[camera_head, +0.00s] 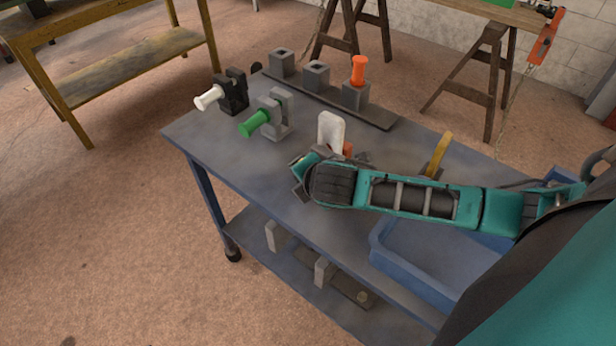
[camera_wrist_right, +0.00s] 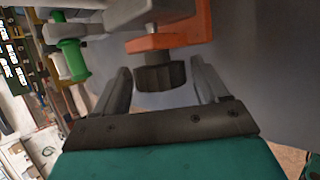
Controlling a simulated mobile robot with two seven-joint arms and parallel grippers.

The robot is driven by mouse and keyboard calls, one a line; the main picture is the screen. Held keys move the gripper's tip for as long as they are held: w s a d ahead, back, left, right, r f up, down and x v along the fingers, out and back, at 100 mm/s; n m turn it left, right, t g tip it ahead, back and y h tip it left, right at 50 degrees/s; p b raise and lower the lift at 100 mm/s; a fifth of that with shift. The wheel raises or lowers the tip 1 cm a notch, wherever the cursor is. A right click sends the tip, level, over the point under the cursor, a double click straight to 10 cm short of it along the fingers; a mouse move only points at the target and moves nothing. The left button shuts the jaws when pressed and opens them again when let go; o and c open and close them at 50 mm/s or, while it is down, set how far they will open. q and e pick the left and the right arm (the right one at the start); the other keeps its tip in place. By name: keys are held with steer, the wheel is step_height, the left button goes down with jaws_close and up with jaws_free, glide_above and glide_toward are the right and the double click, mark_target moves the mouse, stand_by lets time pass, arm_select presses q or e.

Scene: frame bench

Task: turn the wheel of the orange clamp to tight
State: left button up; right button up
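The orange clamp (camera_wrist_right: 188,28) shows at the top of the right wrist view, with its dark ribbed wheel (camera_wrist_right: 160,77) below its orange arm. In the head view only a small orange part of the clamp (camera_head: 348,149) shows beside a white upright piece (camera_head: 331,132); my right arm hides the rest. My right gripper (camera_wrist_right: 161,69) is open, with one finger on each side of the wheel. Gaps show between the fingers and the wheel, so it is not gripped. My left gripper is not in view.
A grey clamp with a green handle (camera_head: 256,123) and a black clamp with a white handle (camera_head: 210,97) stand to the left. Behind is a dark rack (camera_head: 378,117) with an orange peg (camera_head: 359,70). A yellow upright piece (camera_head: 438,154) and blue tray (camera_head: 385,262) are near my arm.

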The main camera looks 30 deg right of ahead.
steer(key=shift+o, duration=0.7)
steer(key=v, duration=1.3)
steer(key=shift+w, duration=0.1)
